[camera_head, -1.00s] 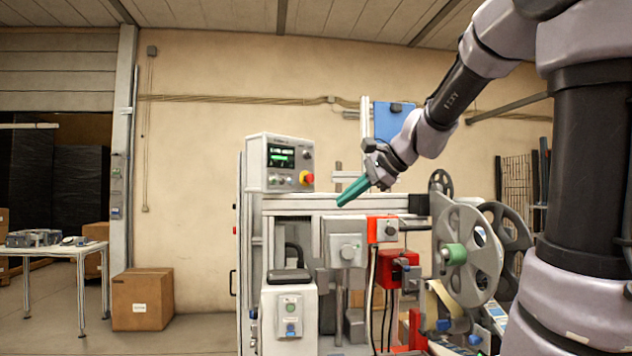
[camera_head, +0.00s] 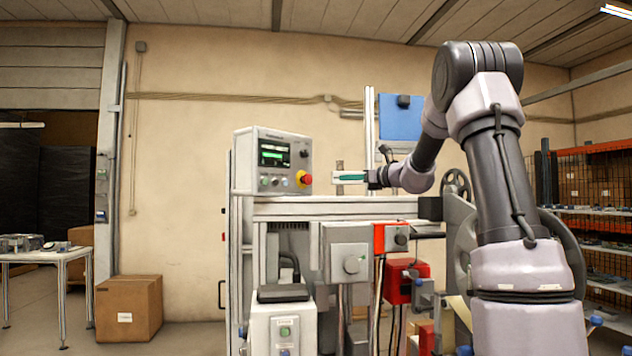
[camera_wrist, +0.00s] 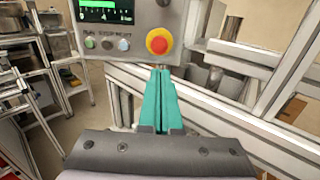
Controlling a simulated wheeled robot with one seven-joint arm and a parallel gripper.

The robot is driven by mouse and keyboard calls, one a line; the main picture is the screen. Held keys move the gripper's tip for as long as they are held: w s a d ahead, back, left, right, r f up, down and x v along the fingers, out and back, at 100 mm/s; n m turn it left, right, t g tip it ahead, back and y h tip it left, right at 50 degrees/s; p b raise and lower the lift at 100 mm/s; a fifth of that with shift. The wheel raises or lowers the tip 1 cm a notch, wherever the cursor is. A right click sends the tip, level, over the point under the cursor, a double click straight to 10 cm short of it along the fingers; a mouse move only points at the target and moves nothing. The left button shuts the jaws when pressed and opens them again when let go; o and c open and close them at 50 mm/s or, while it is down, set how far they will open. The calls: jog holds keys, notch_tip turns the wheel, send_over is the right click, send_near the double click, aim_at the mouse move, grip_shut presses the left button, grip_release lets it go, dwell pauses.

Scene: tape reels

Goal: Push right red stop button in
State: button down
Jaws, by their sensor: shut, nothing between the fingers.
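The red stop button (camera_head: 304,178) with its yellow collar sits at the right end of the grey control box's (camera_head: 245,165) front face. In the wrist view the button (camera_wrist: 157,42) is just beyond the green fingertips, right of a row of small buttons and below the screen. My gripper (camera_head: 337,176) is level, pointing left, a short way right of the button in the head view. Its green fingers (camera_wrist: 160,75) are shut together and empty. In the wrist view a small gap seems to part the tips from the button; contact cannot be told.
A metal frame beam (camera_head: 330,207) runs below my gripper. A grey box (camera_head: 348,250) and red boxes (camera_head: 405,281) are mounted lower down. A blue panel (camera_head: 400,117) stands behind my arm. A cardboard box (camera_head: 128,308) lies on the floor at left.

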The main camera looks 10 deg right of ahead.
aim_at(310, 179)
jog(key=x, duration=1.3)
jog(key=shift+w+a, duration=0.35)
